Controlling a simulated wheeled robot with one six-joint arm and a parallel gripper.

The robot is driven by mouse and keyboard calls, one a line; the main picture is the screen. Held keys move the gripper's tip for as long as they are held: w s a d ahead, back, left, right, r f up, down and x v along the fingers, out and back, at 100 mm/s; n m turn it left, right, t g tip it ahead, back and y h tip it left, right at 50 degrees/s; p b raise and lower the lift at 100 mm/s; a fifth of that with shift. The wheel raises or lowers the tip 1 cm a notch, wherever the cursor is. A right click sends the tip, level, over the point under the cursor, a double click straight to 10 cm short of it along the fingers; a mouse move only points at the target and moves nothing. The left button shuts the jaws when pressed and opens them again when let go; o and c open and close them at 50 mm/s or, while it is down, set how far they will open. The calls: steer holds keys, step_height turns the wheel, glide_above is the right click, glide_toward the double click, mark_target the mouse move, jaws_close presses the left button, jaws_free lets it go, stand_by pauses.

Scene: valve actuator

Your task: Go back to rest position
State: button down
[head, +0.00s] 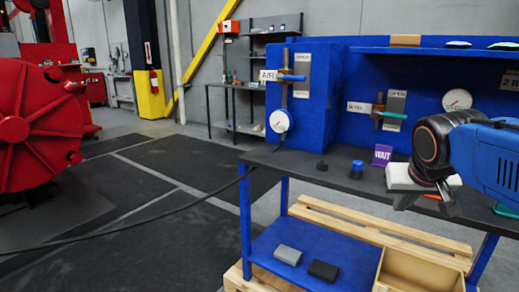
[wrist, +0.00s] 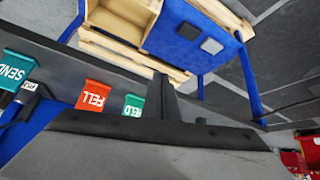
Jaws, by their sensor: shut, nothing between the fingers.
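My gripper (head: 440,197) hangs at the right of the head view, under the dark wrist joint of my blue arm. It is over the front part of the dark bench top (head: 325,181) and is empty. In the wrist view its dark fingers (wrist: 161,92) stand together in the middle, shut with nothing between them. A pale block-like shape (head: 399,178) shows right behind the wrist in the head view; I cannot tell whether they touch.
The blue panel carries a blue-handled valve (head: 291,78) and a teal-handled valve (head: 393,116). A purple sign (head: 382,155) and a blue-capped knob (head: 357,167) stand on the bench. Red (wrist: 92,95) and teal (wrist: 19,66) signs show near the fingers. Floor at left is open.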

steer(key=s+a+f+n+g+y, duration=0.1)
steer(key=s+a+f, duration=0.1)
steer(key=s+f, duration=0.5)
steer(key=s+a+f+n+y, duration=0.1)
steer(key=s+a+f, duration=0.2)
steer(key=s+f, duration=0.4)
steer(key=shift+s+f+g, duration=0.35)
steer(key=shift+s+g, duration=0.05)
